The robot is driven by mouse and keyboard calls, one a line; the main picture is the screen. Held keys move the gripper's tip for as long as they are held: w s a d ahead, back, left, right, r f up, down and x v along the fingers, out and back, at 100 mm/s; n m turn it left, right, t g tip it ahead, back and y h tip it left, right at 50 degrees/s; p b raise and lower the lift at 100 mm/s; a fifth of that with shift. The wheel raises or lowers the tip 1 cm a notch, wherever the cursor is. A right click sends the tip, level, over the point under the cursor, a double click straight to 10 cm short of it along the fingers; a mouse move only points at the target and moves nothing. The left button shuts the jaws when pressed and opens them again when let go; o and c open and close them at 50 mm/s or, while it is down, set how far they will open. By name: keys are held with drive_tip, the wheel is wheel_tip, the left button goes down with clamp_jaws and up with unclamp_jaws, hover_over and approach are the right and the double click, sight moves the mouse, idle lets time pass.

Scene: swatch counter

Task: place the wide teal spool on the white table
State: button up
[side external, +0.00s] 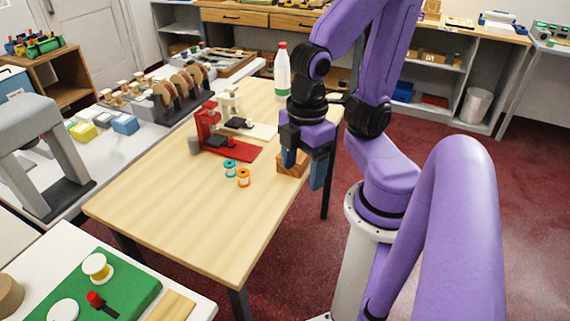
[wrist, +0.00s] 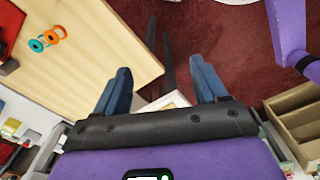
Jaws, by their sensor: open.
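A teal-flanged spool (side external: 230,166) stands on the light wooden table (side external: 165,205), beside an orange-flanged spool (side external: 243,178). In the wrist view the teal spool (wrist: 36,45) and orange spool (wrist: 54,36) show at the upper left, off to the side of the fingers. My gripper (side external: 303,172) is open, its blue fingers apart, to the right of the spools near the table's right edge. In the wrist view my gripper (wrist: 160,68) has nothing between its fingers. A white-topped table (side external: 196,305) shows at the lower left, bearing a green mat (side external: 130,290).
A red stand (side external: 225,147) and a white-and-green bottle (side external: 282,72) stand farther back on the wooden table. A wooden block (side external: 294,166) is beside my fingers. A pale counter (side external: 90,160) holds a spool rack at left. The wooden table's near part is clear.

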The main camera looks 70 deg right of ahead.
drive_tip(key=shift+w, duration=0.15)
drive_tip(key=n+t+h, duration=0.3)
drive_tip(key=n+h, duration=0.1)
drive_tip(key=n, duration=1)
hover_over(229, 163)
drive_tip(key=s+a, duration=0.4)
drive_tip(key=s, duration=0.1)
wheel_tip(229, 163, down, 8)
drive_tip(key=f, duration=0.1)
drive_tip(key=shift+a+x, duration=0.1)
drive_tip(key=shift+x, duration=2.5)
drive_tip(key=shift+a+x, duration=0.15)
drive_tip(key=shift+x, duration=2.5)
drive_tip(key=shift+w+x, duration=0.15)
drive_tip(key=shift+x, duration=1.2)
drive_tip(key=shift+w+x, duration=0.15)
drive_tip(key=shift+x, duration=1.2)
drive_tip(key=shift+r, duration=0.1)
drive_tip(key=c, duration=1.2)
drive_tip(key=shift+r, duration=0.15)
